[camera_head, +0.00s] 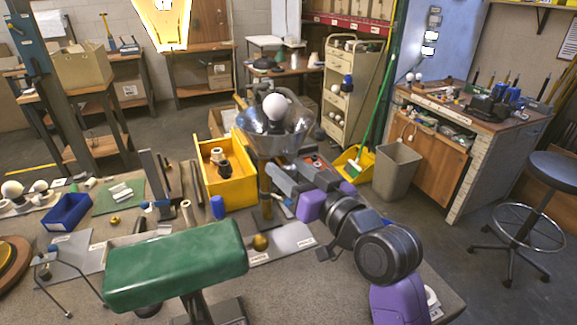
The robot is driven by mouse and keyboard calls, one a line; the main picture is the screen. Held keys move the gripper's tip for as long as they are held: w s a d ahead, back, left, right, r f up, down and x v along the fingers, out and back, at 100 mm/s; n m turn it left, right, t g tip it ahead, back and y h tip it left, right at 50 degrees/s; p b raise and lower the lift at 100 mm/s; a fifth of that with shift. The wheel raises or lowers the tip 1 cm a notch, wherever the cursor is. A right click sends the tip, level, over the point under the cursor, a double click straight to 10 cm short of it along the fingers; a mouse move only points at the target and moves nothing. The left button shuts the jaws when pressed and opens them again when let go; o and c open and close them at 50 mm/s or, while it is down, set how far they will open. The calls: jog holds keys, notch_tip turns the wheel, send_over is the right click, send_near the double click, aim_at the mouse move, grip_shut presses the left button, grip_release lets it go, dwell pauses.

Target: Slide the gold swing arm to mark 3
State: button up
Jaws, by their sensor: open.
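A lamp stands on the bench with a clear glass shade (262,133) and a round white bulb (276,106). Below the shade is an upright gold-brown post (265,190). I cannot clearly make out a separate swing arm or mark 3 at this size. A round gold knob (260,242) sits on a grey plate (290,240) in front of the post. My gripper (276,192) is open, just right of the post and below the shade, with its fingers toward the post. Whether it touches the post is unclear.
A green lamp shade (175,265) stands large in the foreground. A yellow bin (236,187) is left of the post, with a blue cylinder (217,207) in front of it. A blue tray (67,211) lies at the left.

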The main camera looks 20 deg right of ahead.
jog(key=shift+w, duration=0.25)
grip_shut()
dwell(1.4)
